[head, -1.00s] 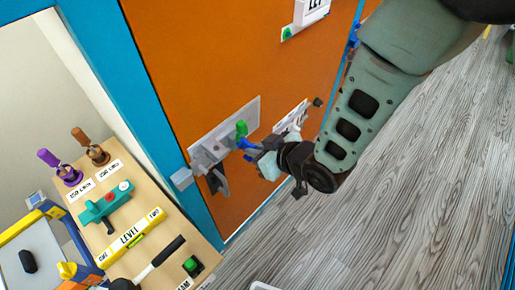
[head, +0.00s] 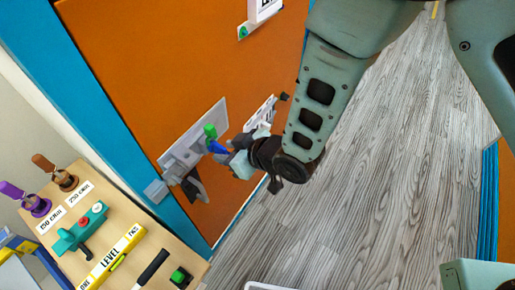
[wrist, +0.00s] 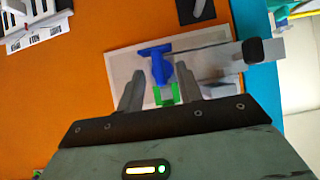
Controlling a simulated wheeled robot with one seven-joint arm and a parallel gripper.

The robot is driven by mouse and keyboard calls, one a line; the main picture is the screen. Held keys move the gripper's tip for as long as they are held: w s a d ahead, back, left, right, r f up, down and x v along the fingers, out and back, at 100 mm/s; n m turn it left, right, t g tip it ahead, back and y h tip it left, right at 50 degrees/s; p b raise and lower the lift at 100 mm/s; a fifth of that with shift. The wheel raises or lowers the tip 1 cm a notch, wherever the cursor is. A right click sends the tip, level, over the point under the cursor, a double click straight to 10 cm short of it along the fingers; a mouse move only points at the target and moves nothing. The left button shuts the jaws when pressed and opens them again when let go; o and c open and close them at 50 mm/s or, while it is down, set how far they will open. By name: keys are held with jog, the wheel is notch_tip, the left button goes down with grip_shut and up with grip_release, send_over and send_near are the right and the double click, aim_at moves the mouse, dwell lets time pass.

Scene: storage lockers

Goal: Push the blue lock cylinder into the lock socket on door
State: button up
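The blue lock cylinder (head: 217,147) is at the grey lock plate (head: 187,135) on the orange door, beside a green part (head: 210,131). In the wrist view the cylinder (wrist: 160,67) has a crosswise blue end, and a green bracket-shaped part (wrist: 175,95) shows just below it. My gripper (head: 229,151) is close to the plate. In the wrist view my gripper (wrist: 160,70) has its fingers apart, one on each side of the cylinder, with visible gaps. How deep the cylinder sits in the socket cannot be told.
A grey latch with a dark-tipped bar (wrist: 252,50) lies right of the cylinder in the wrist view. A wooden table (head: 128,205) with a yellow level (head: 113,256), a teal tool (head: 80,232) and knobbed weights stands at left. Floor (head: 400,150) at right is clear.

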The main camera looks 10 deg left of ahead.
jog(key=p+v, duration=1.1)
jog(key=v, duration=0.6)
jog(key=shift+r, duration=0.3)
jog(key=shift+f, duration=0.1)
jog(key=w+d+r+m+g+h, duration=0.1)
jog(key=d+r+h, duration=0.2)
jog(key=r, duration=0.2)
jog(key=w+d+r+m+h, duration=0.2)
jog(key=r, duration=0.3)
jog(key=s+d+r+m+g+h, duration=0.2)
jog(key=s+d+r+g+h, duration=0.1)
jog(key=s+d+r, duration=0.7)
jog(key=shift+s+r+m+h, duration=0.2)
jog(key=shift+r+m+h, duration=0.1)
jog(key=shift+h, duration=0.6)
